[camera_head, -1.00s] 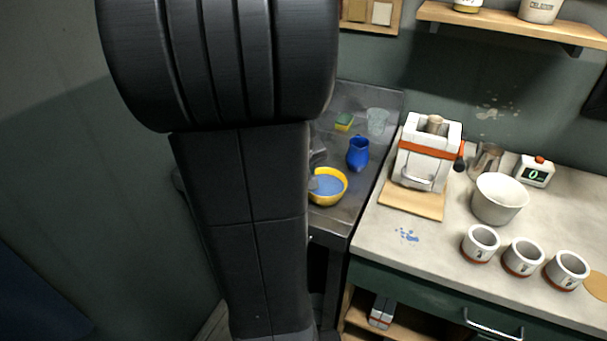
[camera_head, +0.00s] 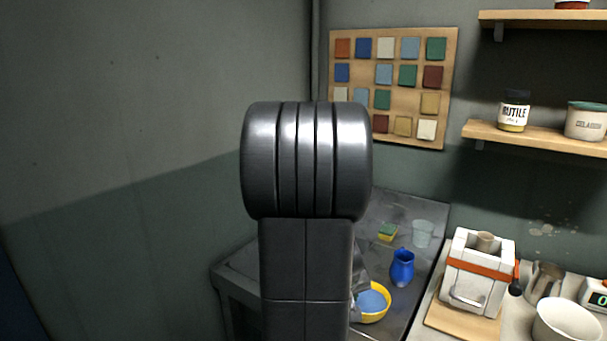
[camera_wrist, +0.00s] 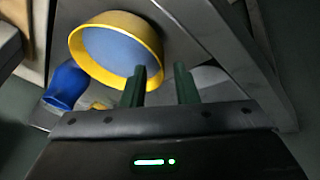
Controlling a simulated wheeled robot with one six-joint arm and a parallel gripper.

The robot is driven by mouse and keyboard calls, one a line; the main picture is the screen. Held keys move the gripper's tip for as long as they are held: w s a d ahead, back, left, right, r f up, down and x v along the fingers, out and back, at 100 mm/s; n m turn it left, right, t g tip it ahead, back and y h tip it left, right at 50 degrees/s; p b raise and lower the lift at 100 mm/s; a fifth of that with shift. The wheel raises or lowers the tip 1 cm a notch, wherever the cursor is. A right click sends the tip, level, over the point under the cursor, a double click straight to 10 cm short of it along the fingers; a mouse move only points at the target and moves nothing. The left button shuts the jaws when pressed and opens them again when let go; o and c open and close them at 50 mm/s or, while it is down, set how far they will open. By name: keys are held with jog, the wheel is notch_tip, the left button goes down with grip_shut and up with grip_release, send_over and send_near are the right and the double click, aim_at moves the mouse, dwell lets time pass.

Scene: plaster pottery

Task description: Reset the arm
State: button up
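My gripper (camera_wrist: 160,85) shows in the wrist view with its two dark green fingers apart and nothing between them. A yellow bowl (camera_wrist: 150,35) with blue contents lies beyond the fingertips there. The gripper overlaps the bowl's near rim in that picture; I cannot tell the gap between them. The bowl (camera_head: 386,310) is partly hidden behind the arm, on the grey metal counter.
A blue jug (camera_head: 402,268), a yellow-green sponge (camera_head: 387,231) and a clear cup (camera_head: 423,233) stand on the metal counter (camera_head: 425,290). A white and orange machine (camera_head: 478,270), a metal pitcher (camera_head: 544,281) and a white bowl (camera_head: 567,322) stand at right. Shelves and a tile board (camera_head: 393,88) are on the wall.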

jog(key=b+x, duration=0.1)
jog(key=x, duration=0.4)
jog(key=shift+s+a+r, duration=0.1)
jog(key=shift+r, duration=0.2)
jog(key=shift+f, duration=0.1)
